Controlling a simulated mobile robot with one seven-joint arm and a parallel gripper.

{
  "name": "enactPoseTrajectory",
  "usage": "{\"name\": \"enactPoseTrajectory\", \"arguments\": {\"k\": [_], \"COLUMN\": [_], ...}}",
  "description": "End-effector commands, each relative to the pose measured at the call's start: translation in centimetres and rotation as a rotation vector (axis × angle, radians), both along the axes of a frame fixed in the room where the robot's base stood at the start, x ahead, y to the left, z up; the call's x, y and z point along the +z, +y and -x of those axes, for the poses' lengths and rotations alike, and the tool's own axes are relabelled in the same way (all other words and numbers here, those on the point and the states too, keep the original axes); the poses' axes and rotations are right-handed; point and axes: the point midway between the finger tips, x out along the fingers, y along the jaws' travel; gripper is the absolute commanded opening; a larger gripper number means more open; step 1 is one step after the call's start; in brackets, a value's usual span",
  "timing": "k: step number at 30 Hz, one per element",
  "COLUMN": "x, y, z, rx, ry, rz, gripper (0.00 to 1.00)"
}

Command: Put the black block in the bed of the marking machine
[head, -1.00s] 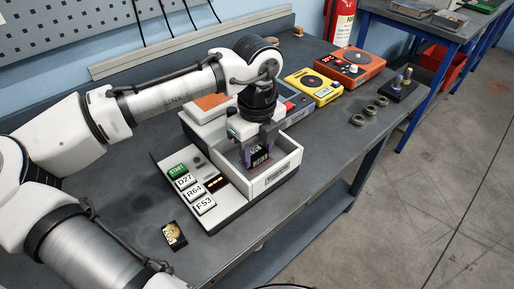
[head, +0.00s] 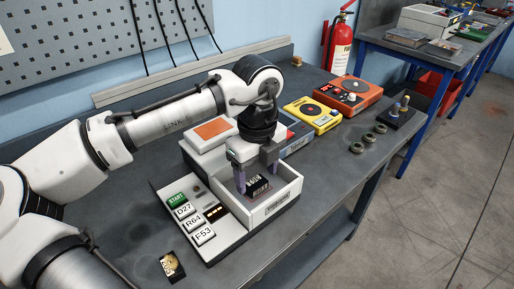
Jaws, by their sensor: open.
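The black block (head: 258,185) sits inside the open-topped white bed (head: 284,200) of the marking machine (head: 207,240), its printed face visible. My gripper (head: 256,177) is open above the bed, with one finger on each side of the block. The left finger appears apart from the block; whether the right one touches it I cannot tell. The machine's front panel carries a green START key (head: 177,200) and white keys labelled D27, R64 and F53, with a small dark display beside them.
A small black piece with a gold face (head: 172,265) lies near the bench's front edge. A yellow device (head: 313,115), an orange device (head: 348,95), several rings (head: 368,140) and a black stand with posts (head: 398,113) are to the right.

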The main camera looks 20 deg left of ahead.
Motion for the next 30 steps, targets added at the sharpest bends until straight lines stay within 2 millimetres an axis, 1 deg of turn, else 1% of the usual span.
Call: {"name": "enactPoseTrajectory", "arguments": {"k": [1, 6, 9, 13, 18, 30], "x": [1.1, 4.9, 6.9, 8.7, 9.9, 10.0], "y": [0.0, -0.1, -0.1, 0.0, 0.0, 0.0], "z": [-0.1, -0.1, -0.1, -0.1, 0.0, 0.0], "rx": [0.000, -0.002, 0.000, -0.001, 0.000, 0.000], "ry": [-0.003, -0.004, -0.003, -0.002, -0.001, 0.000], "rz": [0.002, 0.004, 0.002, 0.002, 0.001, 0.000], "gripper": [0.67, 0.67, 0.67, 0.67, 0.67, 0.67]}}
